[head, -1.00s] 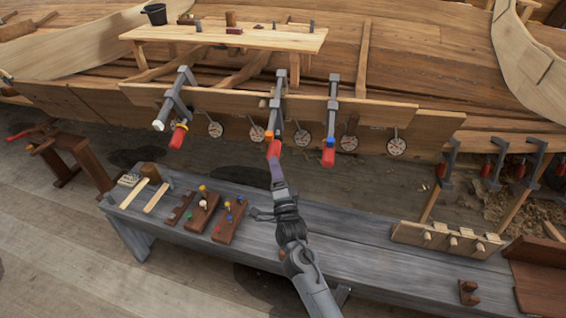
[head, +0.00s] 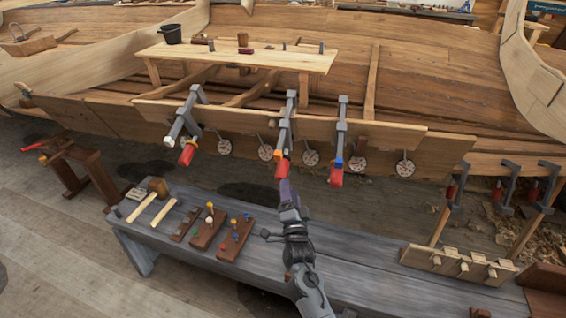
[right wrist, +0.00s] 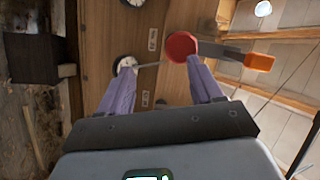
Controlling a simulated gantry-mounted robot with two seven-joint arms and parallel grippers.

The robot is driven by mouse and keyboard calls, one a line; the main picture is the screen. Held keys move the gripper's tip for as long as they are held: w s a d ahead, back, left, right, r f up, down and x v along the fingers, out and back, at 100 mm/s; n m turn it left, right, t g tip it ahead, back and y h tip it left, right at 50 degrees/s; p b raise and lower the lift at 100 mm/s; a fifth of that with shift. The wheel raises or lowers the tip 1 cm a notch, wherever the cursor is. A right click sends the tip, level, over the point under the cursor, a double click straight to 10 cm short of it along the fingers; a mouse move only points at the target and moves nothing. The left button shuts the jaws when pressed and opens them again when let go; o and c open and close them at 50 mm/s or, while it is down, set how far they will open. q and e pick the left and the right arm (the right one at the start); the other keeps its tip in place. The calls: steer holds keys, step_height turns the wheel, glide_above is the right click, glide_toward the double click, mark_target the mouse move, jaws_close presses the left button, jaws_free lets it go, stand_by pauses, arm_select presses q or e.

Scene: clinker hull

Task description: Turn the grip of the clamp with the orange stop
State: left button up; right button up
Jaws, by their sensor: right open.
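The clamp with the orange stop (head: 281,152) is the middle of three grey clamps on the hull plank. Its red grip (head: 281,169) hangs below the stop. My right gripper (head: 284,184), with purple fingers, is just below this grip. In the right wrist view the fingers (right wrist: 160,76) are apart. The round end of the red grip (right wrist: 181,46) shows ahead of the fingertips, nearer the right-hand finger, and the orange stop (right wrist: 259,62) is to the right. I cannot tell whether a finger touches the grip. My left gripper is not in view.
Neighbouring clamps have a red grip (head: 187,153) at left and a blue-stopped red grip (head: 336,178) at right. Round dials (head: 311,158) hang along the plank. A grey bench (head: 350,262) below holds a mallet (head: 158,187) and peg blocks (head: 235,240).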

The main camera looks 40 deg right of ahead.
step_height(320, 180, down, 2)
steer(key=n+g, duration=0.1)
steer(key=n+g+h+p, duration=0.1)
steer(key=n+g+p, duration=0.35)
steer(key=p, duration=0.95)
glide_toward(281, 175)
step_height(281, 175, down, 2)
steer(key=n+t, duration=0.1)
steer(key=n, duration=0.1)
steer(key=b+x, duration=0.1)
steer(key=x, duration=1)
steer(key=shift+w+d+b, duration=0.15)
steer(key=shift+d+b, duration=0.15)
steer(key=shift+d, duration=0.05)
steer(key=shift+c, duration=0.8)
steer(key=c, duration=0.8)
